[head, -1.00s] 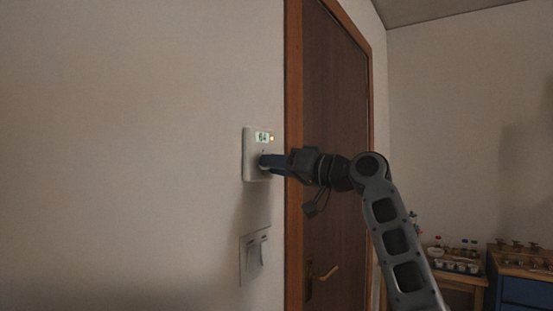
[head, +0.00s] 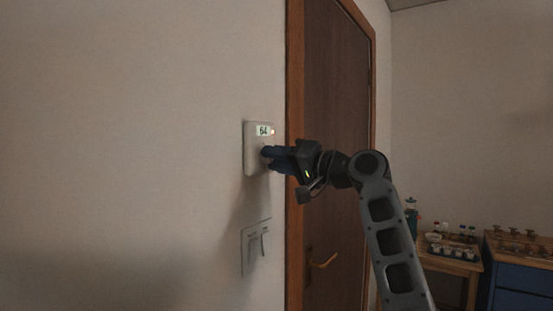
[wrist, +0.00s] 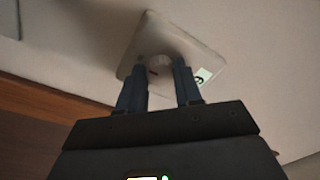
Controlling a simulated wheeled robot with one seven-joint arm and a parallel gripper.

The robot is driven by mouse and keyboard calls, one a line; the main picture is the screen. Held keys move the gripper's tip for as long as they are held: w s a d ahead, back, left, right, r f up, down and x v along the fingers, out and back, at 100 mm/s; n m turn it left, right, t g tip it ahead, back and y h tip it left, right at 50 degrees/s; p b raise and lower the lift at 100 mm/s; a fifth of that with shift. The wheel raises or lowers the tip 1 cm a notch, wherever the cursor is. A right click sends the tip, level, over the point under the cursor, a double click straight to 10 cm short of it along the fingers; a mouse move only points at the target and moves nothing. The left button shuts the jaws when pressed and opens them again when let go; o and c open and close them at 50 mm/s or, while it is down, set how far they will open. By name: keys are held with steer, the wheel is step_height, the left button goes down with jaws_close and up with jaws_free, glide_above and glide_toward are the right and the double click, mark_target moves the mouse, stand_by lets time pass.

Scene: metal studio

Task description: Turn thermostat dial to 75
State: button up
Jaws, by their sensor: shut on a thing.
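The white thermostat (head: 257,140) is fixed to the wall left of the door frame. Its small lit display (head: 263,130) reads 64, and a reddish light shows beside it. The round dial (wrist: 159,62) shows in the wrist view, between the two fingers at the middle of the thermostat plate (wrist: 150,30). My gripper (head: 268,153) reaches in from the right, its dark fingers at the thermostat's lower front and shut on the dial. The fingers hide most of the dial in the head view.
A switch plate (head: 256,247) is on the wall below the thermostat. The brown door (head: 335,100) with a brass handle (head: 326,261) stands just right. A table (head: 450,264) with a tray of small items and a blue cabinet (head: 519,287) stand at lower right.

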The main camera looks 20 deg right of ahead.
steer(key=o, duration=1)
steer(key=b+v, duration=0.2)
steer(key=v, duration=0.5)
steer(key=shift+s+d, duration=0.25)
steer(key=shift+s, duration=0.05)
steer(key=shift+s+d+f, duration=0.1)
